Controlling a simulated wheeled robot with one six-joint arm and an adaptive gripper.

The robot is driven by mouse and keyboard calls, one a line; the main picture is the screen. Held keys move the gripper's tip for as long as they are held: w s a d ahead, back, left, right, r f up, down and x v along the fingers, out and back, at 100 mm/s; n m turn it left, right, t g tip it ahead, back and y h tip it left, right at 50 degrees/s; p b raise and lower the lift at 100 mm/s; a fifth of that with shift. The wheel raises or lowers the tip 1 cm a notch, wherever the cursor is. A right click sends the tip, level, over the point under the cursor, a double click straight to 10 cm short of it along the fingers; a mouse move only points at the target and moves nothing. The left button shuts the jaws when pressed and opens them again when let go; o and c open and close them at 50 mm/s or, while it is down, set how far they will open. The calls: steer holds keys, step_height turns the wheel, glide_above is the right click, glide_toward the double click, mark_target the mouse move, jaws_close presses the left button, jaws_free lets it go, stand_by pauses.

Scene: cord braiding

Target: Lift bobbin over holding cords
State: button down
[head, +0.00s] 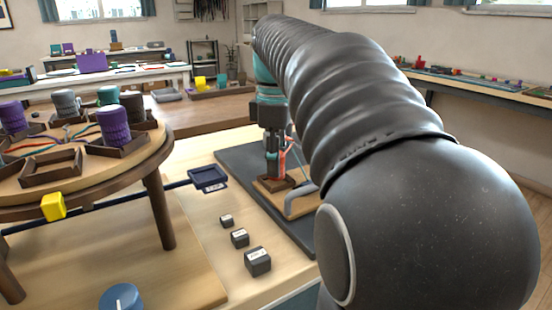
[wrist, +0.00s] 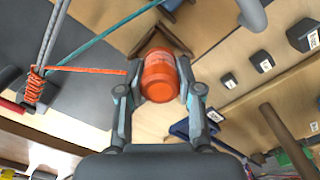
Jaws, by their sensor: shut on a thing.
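My gripper (wrist: 158,82) is shut on an orange bobbin (wrist: 160,68) in the wrist view, one finger on each side. An orange cord (wrist: 85,71) runs from the bobbin to the left, to an orange coil (wrist: 33,90) wound around the cords there. Grey cords (wrist: 48,38) and a teal cord (wrist: 115,34) stretch up from that spot. A brown wooden tray (wrist: 180,42) lies beyond the bobbin. In the head view my gripper (head: 273,158) is above a small wooden tray (head: 277,184), and my arm hides part of that area.
A round braiding table (head: 160,142) at left carries several bobbins in square wooden trays, including a purple one (head: 112,126). A dark blue tray (head: 210,177), several dark labelled blocks (head: 258,261), a yellow block (head: 53,206) and a blue knob (head: 121,298) are nearby.

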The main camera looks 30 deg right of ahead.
steer(key=shift+f+b, duration=0.3)
steer(key=shift+f, duration=0.35)
steer(key=c, duration=0.7)
jaws_free()
step_height(320, 180, up, 12)
stand_by(0.3)
